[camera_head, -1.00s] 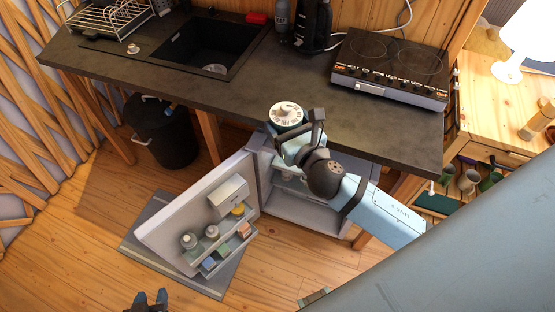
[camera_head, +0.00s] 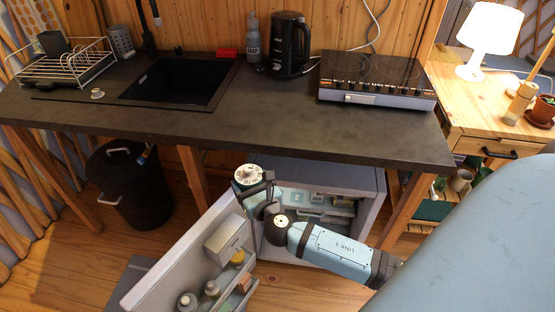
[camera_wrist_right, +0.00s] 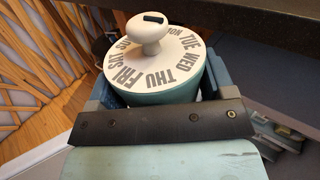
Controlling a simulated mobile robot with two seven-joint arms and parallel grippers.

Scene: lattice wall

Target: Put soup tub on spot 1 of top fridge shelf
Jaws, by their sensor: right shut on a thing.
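The soup tub (camera_head: 248,177) is a teal round tub with a white lid, a knob and printed day names. It shows close up in the right wrist view (camera_wrist_right: 160,60). My right gripper (camera_head: 254,187) is shut on it and holds it upright in front of the fridge, near the counter's front edge. The fridge (camera_head: 371,185) stands under the counter with its door open. Pale items show inside its upper part; the arm and tub hide some of the interior, and I cannot make out spot 1. My left gripper is out of view.
The open fridge door (camera_head: 165,272) reaches toward the lower left, with jars and boxes on its racks. The dark counter (camera_head: 300,130) overhangs the fridge. A black bin (camera_head: 130,190) stands at left, and a wooden counter leg (camera_head: 193,178) stands left of the fridge.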

